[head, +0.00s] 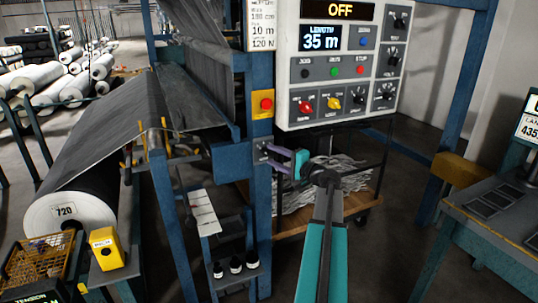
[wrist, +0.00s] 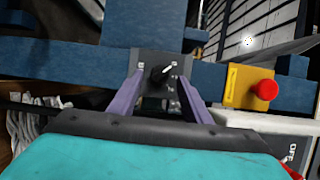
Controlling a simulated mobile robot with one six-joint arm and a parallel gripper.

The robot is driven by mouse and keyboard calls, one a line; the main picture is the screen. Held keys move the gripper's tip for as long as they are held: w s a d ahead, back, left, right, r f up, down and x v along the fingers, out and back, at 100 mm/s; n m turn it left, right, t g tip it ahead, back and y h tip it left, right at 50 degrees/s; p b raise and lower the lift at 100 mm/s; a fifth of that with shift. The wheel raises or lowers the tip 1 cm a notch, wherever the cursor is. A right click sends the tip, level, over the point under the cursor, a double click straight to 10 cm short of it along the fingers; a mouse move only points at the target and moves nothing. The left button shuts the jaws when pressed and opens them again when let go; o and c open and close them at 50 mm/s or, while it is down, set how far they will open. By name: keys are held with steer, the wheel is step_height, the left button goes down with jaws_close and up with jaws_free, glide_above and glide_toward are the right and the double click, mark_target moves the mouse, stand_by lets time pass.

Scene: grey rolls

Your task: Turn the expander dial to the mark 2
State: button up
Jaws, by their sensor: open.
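The expander dial (wrist: 160,75) is a black knob with a white pointer line on a dark grey plate, fixed to a blue post. In the wrist view its pointer slants up and right; the marks around it are too small to read surely. My gripper (wrist: 162,90) is open, with one purple finger on each side of the dial's plate and a visible gap to the knob. In the head view my gripper (head: 268,157) reaches the blue post below the red button, and the dial is mostly hidden there.
A yellow box with a red button (head: 265,104) sits on the post just above; it also shows in the wrist view (wrist: 264,89). A control panel (head: 340,68) reading OFF and 35 m hangs at upper right. A fabric roll (head: 70,211) stands left. A cart (head: 350,207) is behind my arm.

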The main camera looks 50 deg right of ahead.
steer(key=shift+w, duration=1.25)
